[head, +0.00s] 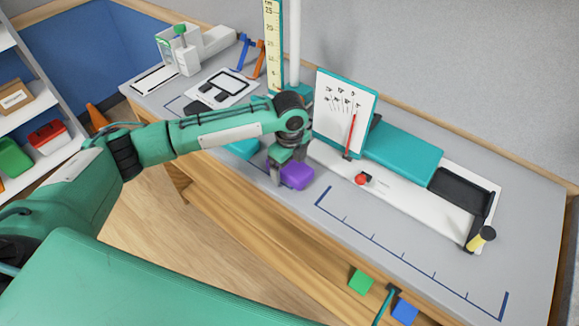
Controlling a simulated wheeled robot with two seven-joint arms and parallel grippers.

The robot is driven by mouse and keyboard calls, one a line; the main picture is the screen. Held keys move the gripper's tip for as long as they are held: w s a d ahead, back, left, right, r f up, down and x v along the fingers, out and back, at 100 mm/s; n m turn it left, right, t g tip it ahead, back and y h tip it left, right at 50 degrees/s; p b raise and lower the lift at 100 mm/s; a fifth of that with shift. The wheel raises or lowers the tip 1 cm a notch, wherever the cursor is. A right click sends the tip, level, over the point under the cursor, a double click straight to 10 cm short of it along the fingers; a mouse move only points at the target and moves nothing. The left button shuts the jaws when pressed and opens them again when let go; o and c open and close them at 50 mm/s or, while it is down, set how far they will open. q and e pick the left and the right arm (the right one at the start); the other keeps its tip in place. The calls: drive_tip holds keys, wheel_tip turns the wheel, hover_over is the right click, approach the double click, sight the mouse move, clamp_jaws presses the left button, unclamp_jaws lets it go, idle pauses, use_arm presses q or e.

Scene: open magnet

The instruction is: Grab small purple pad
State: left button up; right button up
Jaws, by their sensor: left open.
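The small purple pad (297,176) lies on the grey bench top near its front edge, left of the picture's middle ruler line. My left gripper (281,178) points down at the pad's left side, and its wrist is just above and behind the pad. The gripper is open. One finger shows at the pad's left edge; the other is hidden or hard to make out, so I cannot tell whether the fingers straddle the pad. A teal pad (243,148) lies to the left, partly hidden by my left arm. My right gripper is not in view.
Behind the gripper stand a yellow ruler (272,45), a white post (294,45) and a chart board (343,108). A white track with a red ball (361,179) and a teal block (403,154) is to the right. The bench front right of the pad is clear.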

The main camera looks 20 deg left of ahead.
use_arm(q)
drive_tip(key=c, duration=1.1)
drive_tip(key=shift+o, duration=0.2)
drive_tip(key=shift+r, duration=0.15)
